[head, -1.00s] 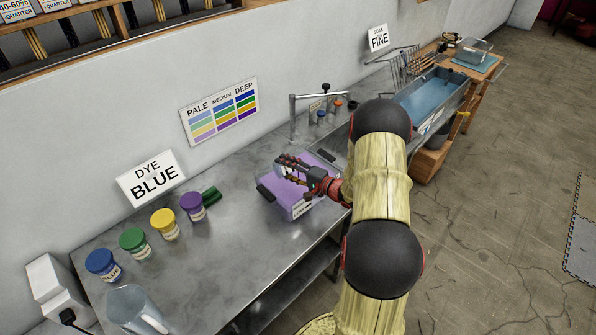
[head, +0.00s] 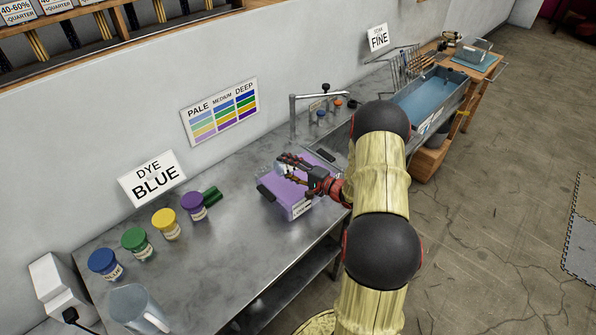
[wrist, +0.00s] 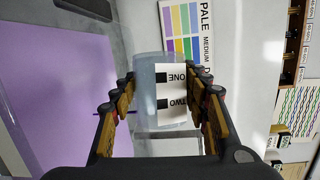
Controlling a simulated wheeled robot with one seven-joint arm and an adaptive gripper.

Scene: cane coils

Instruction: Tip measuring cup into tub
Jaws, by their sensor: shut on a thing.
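The tub (head: 303,206) is a clear box on the steel counter. It holds purple liquid, which also fills the left of the wrist view (wrist: 75,90). The measuring cup (wrist: 146,75) is clear, with a white label reading ONE and TWO beside black squares. My gripper (wrist: 165,110) is shut on the cup, with a finger on each side. In the head view my gripper (head: 297,170) is above the tub, and the cup (head: 280,169) shows only small between the fingers. I cannot tell how far the cup is tilted or whether anything is in it.
Dye jars with blue (head: 102,260), green (head: 134,238), yellow (head: 165,217) and purple (head: 192,200) lids line the counter by the wall. A clear jug (head: 137,310) stands at the near left. A tap (head: 293,115) rises behind the tub. Bare counter lies left of it.

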